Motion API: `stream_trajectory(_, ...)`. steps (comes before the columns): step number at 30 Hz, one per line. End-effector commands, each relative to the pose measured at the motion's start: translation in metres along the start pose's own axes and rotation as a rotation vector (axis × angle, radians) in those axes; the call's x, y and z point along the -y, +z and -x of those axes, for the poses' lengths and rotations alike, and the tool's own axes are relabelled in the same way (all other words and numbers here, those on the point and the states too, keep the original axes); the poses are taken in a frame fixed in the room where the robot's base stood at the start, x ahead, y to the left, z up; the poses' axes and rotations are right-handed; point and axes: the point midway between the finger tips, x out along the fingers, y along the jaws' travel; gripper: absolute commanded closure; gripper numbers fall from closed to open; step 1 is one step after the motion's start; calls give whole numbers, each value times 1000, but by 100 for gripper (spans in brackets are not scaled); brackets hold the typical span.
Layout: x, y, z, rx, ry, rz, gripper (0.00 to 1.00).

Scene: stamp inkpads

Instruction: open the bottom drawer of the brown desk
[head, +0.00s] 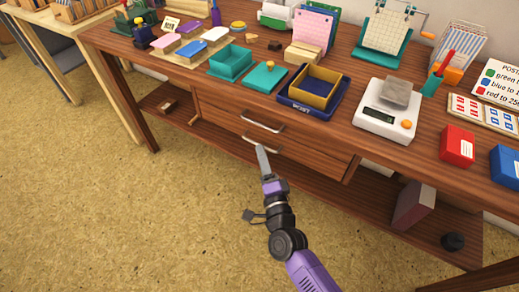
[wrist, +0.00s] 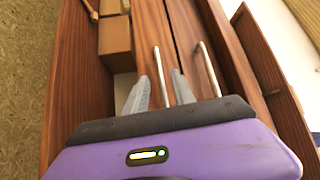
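The brown desk (head: 112,48) has two stacked drawers under its top, and both look closed. The bottom drawer (head: 300,155) has a silver bar handle, partly hidden by my gripper in the head view. The top drawer's handle (head: 262,122) is just above it. My gripper (head: 261,152) is at the bottom handle. In the wrist view my gripper (wrist: 160,82) has its two grey fingers apart, with the bottom handle (wrist: 158,68) running between them. I cannot tell whether either finger touches it. The top handle (wrist: 209,70) lies to the right, outside the fingers.
A lower shelf (head: 215,130) runs under the drawers, with a small brown box (head: 168,106) at left and a dark red box (head: 413,207) at right. The desktop holds inkpads, trays and a scale (head: 385,115). The floor in front is clear.

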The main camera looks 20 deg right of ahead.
Motion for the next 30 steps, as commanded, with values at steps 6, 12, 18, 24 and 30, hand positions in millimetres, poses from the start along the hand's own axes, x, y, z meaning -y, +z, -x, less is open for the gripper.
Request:
stream_trajectory(6, 0, -1, -26, -1, -1, 2, 69)
stream_trajectory(12, 0, -1, -33, 0, 1, 2, 69)
stream_trajectory(18, 0, 0, -32, 0, 0, 2, 73)
stream_trajectory(24, 0, 0, -32, 0, 0, 2, 100)
stream_trajectory(30, 0, 0, -32, 0, 0, 2, 100)
